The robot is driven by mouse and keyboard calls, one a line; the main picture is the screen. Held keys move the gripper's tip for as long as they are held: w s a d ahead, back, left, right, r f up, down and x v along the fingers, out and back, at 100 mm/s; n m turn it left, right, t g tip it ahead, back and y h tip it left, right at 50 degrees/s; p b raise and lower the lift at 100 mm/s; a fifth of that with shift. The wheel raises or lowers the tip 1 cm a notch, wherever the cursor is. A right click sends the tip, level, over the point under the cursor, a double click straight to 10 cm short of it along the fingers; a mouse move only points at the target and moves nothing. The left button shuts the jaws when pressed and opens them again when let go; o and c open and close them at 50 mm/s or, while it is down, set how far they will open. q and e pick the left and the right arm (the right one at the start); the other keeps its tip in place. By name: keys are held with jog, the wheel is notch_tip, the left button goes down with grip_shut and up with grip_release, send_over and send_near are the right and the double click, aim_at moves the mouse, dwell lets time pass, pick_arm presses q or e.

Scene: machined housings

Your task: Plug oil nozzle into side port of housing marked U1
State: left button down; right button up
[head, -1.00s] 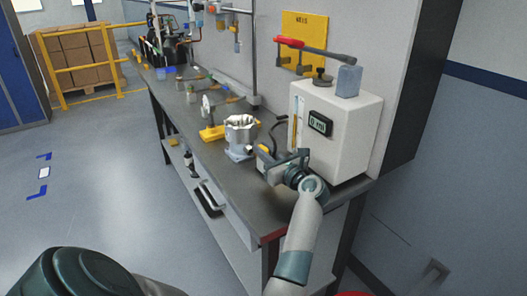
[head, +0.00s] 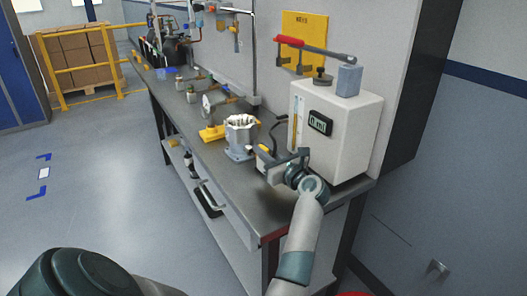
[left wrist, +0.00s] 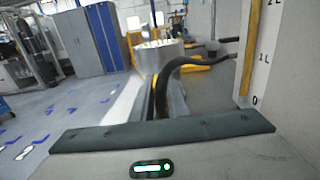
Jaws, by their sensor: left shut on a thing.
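The metal housing (head: 240,136) with a scalloped open top stands on the bench. It also shows in the left wrist view (left wrist: 158,58); I cannot read a U1 mark or make out its side port. My left gripper (head: 268,160) is low over the bench, just to the right of the housing and in front of the white dispenser. It is shut on the oil nozzle (head: 263,150), mostly hidden by the jaws. A black hose (left wrist: 180,64) curves down to the jaws in the left wrist view. My right gripper is not in view.
A yellow block (head: 213,132) and several fittings lie beyond the housing. The bench front (head: 225,185) is clear, with a shelf below.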

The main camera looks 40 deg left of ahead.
pick_arm(q)
jog(key=shift+b+x, duration=0.35)
jog(key=shift+x, duration=1.05)
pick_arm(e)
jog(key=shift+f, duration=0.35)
pick_arm(q)
jog(key=c, duration=1.6)
grip_release()
jog(key=shift+c, duration=0.2)
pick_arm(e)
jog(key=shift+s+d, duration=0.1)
